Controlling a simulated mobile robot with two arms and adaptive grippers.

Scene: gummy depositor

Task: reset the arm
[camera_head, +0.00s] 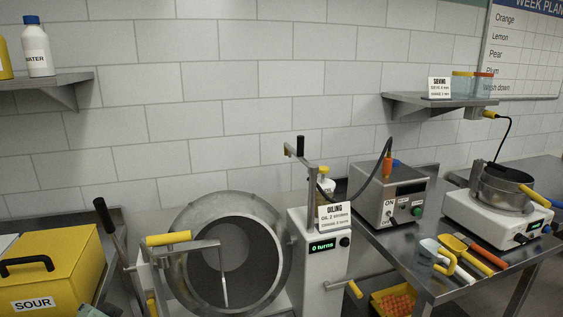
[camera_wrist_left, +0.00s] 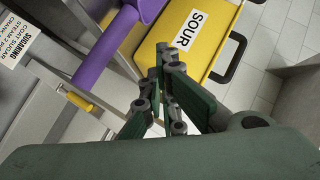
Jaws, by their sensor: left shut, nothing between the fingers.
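My left gripper (camera_wrist_left: 165,62) shows in the left wrist view with its dark green fingers together and nothing held between them. It appears in front of the yellow box labelled SOUR (camera_wrist_left: 203,60); I cannot tell whether it touches the box. In the head view, the yellow SOUR box (camera_head: 60,262) stands at the lower left, and a small grey-green piece at the bottom edge beside it may be part of my left arm. My right gripper is in neither view.
A drum machine (camera_head: 281,270) with a yellow-handled crank fills the lower middle. The oiling unit (camera_head: 318,273), a grey control box (camera_head: 372,200) and a heated pot (camera_head: 488,185) stand to its right. A purple tool (camera_wrist_left: 108,45) lies close left of my fingers.

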